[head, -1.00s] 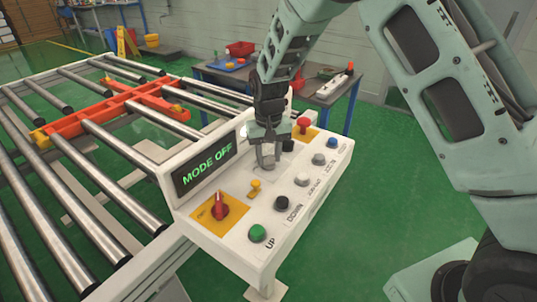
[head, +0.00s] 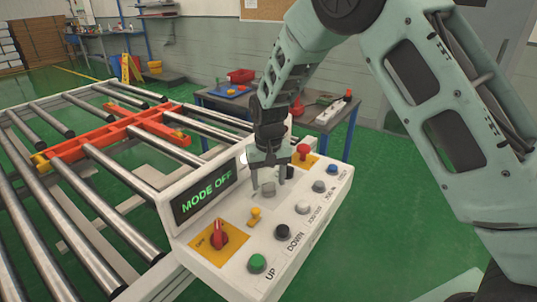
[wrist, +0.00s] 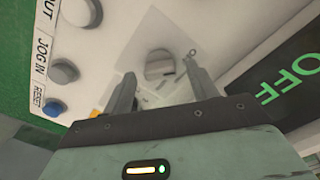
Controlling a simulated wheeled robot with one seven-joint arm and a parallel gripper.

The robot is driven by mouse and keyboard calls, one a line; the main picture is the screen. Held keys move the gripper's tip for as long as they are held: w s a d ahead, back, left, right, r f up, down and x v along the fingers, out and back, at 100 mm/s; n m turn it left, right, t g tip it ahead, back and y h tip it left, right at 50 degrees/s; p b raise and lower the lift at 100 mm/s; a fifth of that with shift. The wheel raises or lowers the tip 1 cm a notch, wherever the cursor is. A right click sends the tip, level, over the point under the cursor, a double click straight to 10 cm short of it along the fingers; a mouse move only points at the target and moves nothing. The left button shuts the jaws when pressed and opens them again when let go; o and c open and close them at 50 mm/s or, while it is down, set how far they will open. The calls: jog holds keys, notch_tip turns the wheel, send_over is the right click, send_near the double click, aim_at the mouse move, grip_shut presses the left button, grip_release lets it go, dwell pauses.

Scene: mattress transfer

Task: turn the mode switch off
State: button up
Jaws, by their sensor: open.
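The mode switch (head: 268,188) is a grey round knob on the sloping top of the white control panel, beside the display (head: 207,193), which reads "MODE OFF" in green. My gripper (head: 268,180) points down just above the knob, its two fingers apart with nothing between them in the head view. In the wrist view the knob (wrist: 159,65) shows beyond the open fingertips (wrist: 158,72), with a raised grip bar across it. I see a gap between the fingers and the knob in the head view.
The panel also carries a red rotary switch (head: 218,238), a yellow switch (head: 255,215), a green button (head: 257,263), a black button (head: 281,232) and a red emergency button (head: 303,152). A roller conveyor (head: 80,190) with an orange cross-shaped frame (head: 120,133) lies left.

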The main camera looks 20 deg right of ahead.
aim_at(268, 184)
notch_tip(268, 184, up, 16)
jog(key=b, duration=0.2)
jog(key=shift+r, duration=0.25)
jog(key=shift+s, duration=0.1)
jog(key=s+a+f+n+y, duration=0.15)
jog(key=s+a, duration=0.25)
jog(key=s, duration=0.6)
jog(key=s+a+f+n, duration=0.1)
jog(key=s+a+n, duration=0.25)
jog(key=s, duration=0.65)
jog(key=s+d+f+n, duration=0.1)
jog(key=s+f+n, duration=0.2)
jog(key=s, duration=1)
jog(key=shift+s+d+f+h, duration=0.2)
jog(key=shift+f+h, duration=0.25)
jog(key=shift+f, duration=0.2)
